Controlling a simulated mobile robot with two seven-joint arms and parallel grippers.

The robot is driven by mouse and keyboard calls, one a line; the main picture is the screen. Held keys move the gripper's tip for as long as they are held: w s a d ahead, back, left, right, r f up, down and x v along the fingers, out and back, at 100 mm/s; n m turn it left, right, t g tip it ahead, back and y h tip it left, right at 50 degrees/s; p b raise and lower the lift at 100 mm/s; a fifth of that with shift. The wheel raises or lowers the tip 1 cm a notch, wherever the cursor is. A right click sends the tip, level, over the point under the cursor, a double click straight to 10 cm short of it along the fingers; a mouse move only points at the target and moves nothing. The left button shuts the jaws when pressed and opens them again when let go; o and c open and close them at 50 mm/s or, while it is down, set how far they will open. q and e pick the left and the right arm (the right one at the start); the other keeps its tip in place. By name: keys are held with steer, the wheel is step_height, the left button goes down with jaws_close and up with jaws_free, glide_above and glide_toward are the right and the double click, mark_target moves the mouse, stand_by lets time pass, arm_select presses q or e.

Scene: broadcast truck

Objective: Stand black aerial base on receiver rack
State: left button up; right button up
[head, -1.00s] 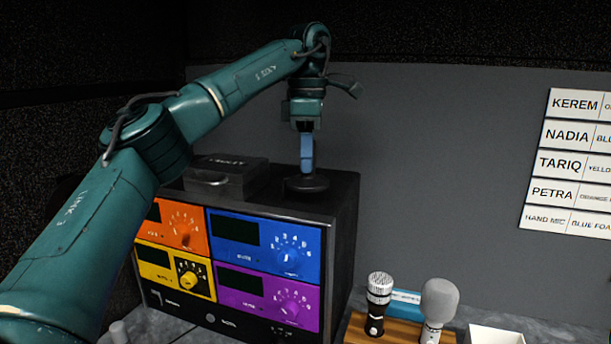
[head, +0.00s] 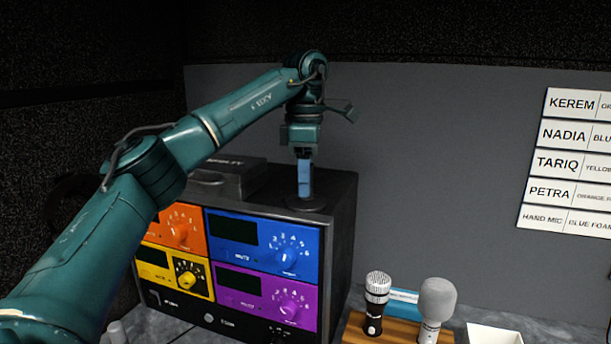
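The black aerial base (head: 306,204) is a dark round disc with a short dark stem. It is at the top of the receiver rack (head: 341,215), near the right front corner, upright and seemingly touching the top. My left gripper (head: 305,180) points straight down with its blue finger at the stem and appears shut on it. The far finger is hidden. The rack is a dark box with orange, blue, yellow and purple receiver panels. My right gripper is not in view.
A dark labelled case (head: 218,181) lies on the rack's top to the left of the base. A wooden stand with a silver-headed microphone (head: 376,303) and a grey foam one (head: 437,306) is at lower right, beside a white box (head: 494,334). Name labels (head: 569,163) hang on the wall.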

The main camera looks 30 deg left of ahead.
arm_select(q)
steer(key=shift+r, duration=6.15)
steer(key=shift+f, duration=0.1)
